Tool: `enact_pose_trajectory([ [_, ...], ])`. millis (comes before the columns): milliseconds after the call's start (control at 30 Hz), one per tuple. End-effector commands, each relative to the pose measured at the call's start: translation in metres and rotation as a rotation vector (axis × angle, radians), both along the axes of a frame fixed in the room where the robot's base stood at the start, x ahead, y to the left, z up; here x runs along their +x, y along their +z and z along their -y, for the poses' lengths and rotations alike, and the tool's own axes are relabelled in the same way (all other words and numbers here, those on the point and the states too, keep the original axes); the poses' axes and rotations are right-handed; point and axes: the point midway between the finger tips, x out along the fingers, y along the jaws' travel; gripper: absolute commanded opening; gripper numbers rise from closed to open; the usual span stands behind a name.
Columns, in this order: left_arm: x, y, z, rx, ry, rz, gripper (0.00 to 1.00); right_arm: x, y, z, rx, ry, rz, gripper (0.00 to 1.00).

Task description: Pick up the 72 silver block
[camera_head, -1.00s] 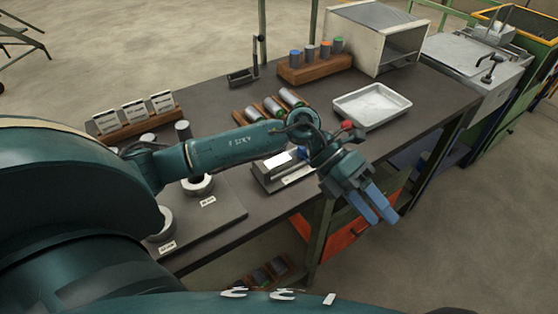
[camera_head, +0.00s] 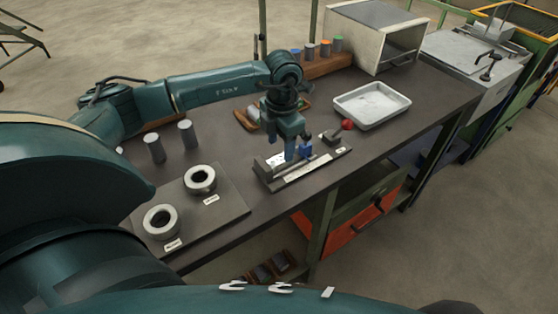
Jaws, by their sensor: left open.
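My left gripper (camera_head: 298,154) points down over a long low fixture (camera_head: 318,167) near the front edge of the dark bench. Its blue fingers are apart, and I cannot tell whether they touch anything. A pale silver block (camera_head: 276,160) lies at the left end of the fixture, beside the fingers and partly hidden by them. I cannot read a 72 on anything. Several grey cylinders stand at the left of the bench, among them one cylinder (camera_head: 154,148) and another (camera_head: 188,134). My right gripper is not in view.
A red-knobbed lever (camera_head: 346,125) rises at the fixture's right end. A shallow metal tray (camera_head: 371,106) lies behind it. Two metal rings, a rear one (camera_head: 201,179) and a front one (camera_head: 160,221), sit on a dark plate. A white open box (camera_head: 376,38) stands at the back.

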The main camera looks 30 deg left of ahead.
Motion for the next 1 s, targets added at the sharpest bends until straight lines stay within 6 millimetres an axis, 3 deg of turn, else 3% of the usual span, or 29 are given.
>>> enact_pose_trajectory([
  [233, 0.003, -0.025, -0.006, 0.000, 0.001, -0.005, 0.53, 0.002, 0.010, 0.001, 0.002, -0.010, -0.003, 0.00],
  [400, 0.005, -0.048, -0.007, -0.001, 0.000, -0.002, 0.53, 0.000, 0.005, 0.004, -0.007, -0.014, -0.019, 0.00],
  [700, 0.005, -0.054, -0.007, -0.001, -0.001, 0.001, 0.53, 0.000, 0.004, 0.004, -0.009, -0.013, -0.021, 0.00],
  [1000, 0.006, -0.054, -0.007, -0.001, -0.001, 0.001, 0.28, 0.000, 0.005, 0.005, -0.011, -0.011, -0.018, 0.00],
])
